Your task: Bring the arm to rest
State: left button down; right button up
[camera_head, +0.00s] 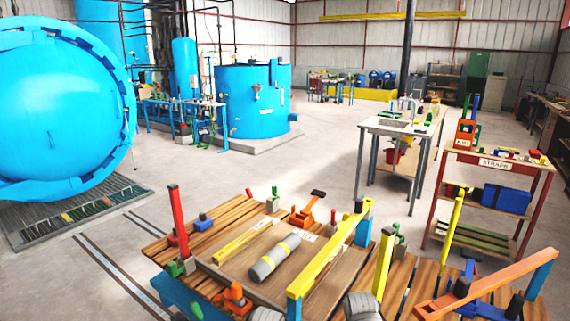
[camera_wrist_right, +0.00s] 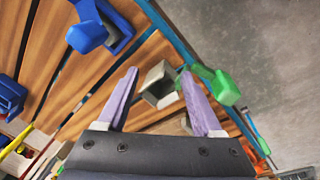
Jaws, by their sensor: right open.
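In the right wrist view, my right gripper (camera_wrist_right: 159,73) is open, its two purple fingers spread apart above a wooden slatted table (camera_wrist_right: 85,80). A grey hollow square block (camera_wrist_right: 160,86) shows between the fingers. I see gaps beside it, and I cannot tell how far below the fingertips it lies. A green clamp-like part (camera_wrist_right: 226,88) is just right of the right finger. In the head view I cannot make out either gripper; only dark grey rounded parts, probably of my arms, show at the bottom edge.
A large blue autoclave (camera_head: 60,105) stands left. A red-framed shelf table (camera_head: 490,160) stands right. The floor between is mostly clear.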

jog(key=s+a+r+n+p, duration=0.1)
jog(key=s+a+r+p, duration=0.2)
jog(key=a, duration=0.3)
jog(key=s+a+r+n+g+p, duration=0.1)
jog(key=s+a+r+p, duration=0.2)
jog(key=a, duration=0.3)
jog(key=shift+s+a+r+p, duration=0.25)
jog(key=shift+s+a+p, duration=0.05)
jog(key=shift+s, duration=0.15)
